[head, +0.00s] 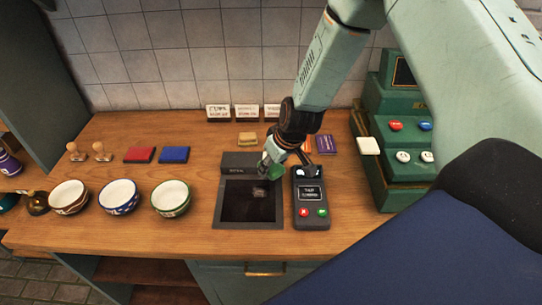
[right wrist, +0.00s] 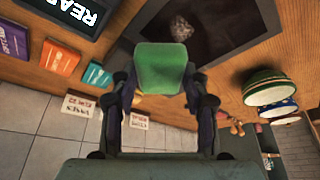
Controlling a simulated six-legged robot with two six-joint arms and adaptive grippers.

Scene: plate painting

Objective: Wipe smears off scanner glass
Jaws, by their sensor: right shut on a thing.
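The scanner (head: 219,221) is a dark, flat unit set near the front of the wooden counter. Its black glass (head: 240,207) carries a pale greyish smear (head: 261,192) near the far right part. The smear also shows in the right wrist view (right wrist: 180,28), just beyond the sponge. My right gripper (head: 271,162) is shut on a green sponge-like block (right wrist: 163,70), with one finger on each side. It is over the far edge of the glass, close to the smear. I cannot tell whether the block touches the glass. My left gripper is not in view.
A handheld terminal (head: 310,211) with red and green buttons stands right beside the scanner. A green till (head: 399,172) is farther right. Several bowls, including a green-rimmed one (head: 171,199), stand left. A small yellow block (head: 247,139) and cards lie behind.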

